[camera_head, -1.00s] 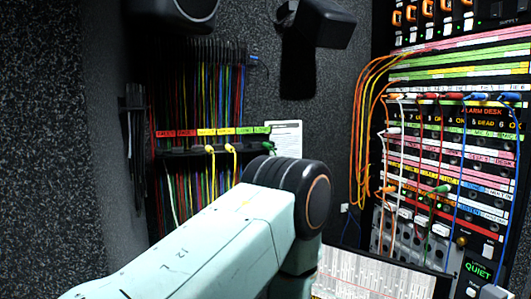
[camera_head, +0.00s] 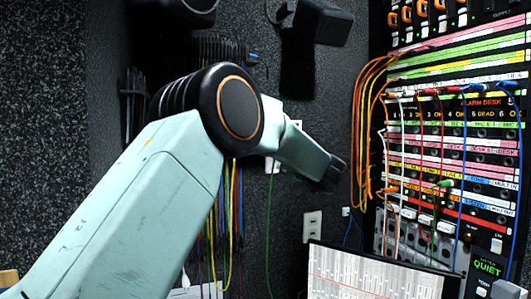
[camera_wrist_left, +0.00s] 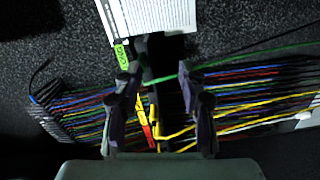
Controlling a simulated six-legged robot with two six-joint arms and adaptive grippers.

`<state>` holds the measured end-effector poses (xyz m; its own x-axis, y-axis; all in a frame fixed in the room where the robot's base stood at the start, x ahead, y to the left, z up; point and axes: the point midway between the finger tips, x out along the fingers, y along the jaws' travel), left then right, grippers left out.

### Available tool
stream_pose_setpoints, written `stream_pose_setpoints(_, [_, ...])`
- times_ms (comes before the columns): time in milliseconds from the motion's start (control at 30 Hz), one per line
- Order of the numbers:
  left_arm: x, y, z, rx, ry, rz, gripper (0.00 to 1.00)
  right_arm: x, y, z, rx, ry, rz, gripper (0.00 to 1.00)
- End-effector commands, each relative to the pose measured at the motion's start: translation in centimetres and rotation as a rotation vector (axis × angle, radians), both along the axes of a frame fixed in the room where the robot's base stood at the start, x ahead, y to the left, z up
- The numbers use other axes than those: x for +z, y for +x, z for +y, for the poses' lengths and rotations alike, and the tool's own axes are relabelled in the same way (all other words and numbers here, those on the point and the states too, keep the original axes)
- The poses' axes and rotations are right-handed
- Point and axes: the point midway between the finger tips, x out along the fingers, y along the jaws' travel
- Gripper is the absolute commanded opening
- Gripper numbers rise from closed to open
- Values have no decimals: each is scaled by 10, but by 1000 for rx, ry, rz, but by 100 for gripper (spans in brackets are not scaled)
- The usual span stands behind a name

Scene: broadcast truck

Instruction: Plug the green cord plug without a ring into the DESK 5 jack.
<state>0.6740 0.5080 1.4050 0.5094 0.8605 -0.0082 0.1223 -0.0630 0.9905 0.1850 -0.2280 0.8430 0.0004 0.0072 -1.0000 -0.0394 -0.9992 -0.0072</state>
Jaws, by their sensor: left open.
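The green cord (camera_wrist_left: 250,55) runs across the left wrist view and passes between the fingers of my left gripper (camera_wrist_left: 160,70). The gripper is open, over the cord rack beside a green label (camera_wrist_left: 122,57). I cannot clearly make out the cord's plug or whether it has a ring. Another green plug (camera_head: 446,184) is at the jack panel (camera_head: 470,150) on the right. I cannot read which jack is DESK 5. My right gripper is not in view.
Yellow cords (camera_wrist_left: 255,108) lie close beside the gripper. A white sheet (camera_wrist_left: 155,18) is just beyond it. Orange cords (camera_head: 362,125) and several patch cords hang by the panel. A screen (camera_head: 360,275) stands at the lower right.

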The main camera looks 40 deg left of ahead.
Motion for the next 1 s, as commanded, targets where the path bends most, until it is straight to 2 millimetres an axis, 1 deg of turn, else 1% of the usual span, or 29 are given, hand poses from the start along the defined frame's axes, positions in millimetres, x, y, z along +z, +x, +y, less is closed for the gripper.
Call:
stream_pose_setpoints(33, [12,-4,6,21,-21,-48,41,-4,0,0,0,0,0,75])
stream_pose_setpoints(100, [24,-8,11,43,-42,-93,41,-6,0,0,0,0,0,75])
stream_pose_setpoints(200, [33,-11,14,57,-57,-124,41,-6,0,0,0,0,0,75])
stream_pose_setpoints(533, [35,-11,15,58,-59,-127,41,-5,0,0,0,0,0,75])
stream_pose_setpoints(667, [35,-8,19,58,-59,-126,41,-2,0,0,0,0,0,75])
stream_pose_setpoints(1000, [37,10,56,59,-59,-125,41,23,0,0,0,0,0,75])
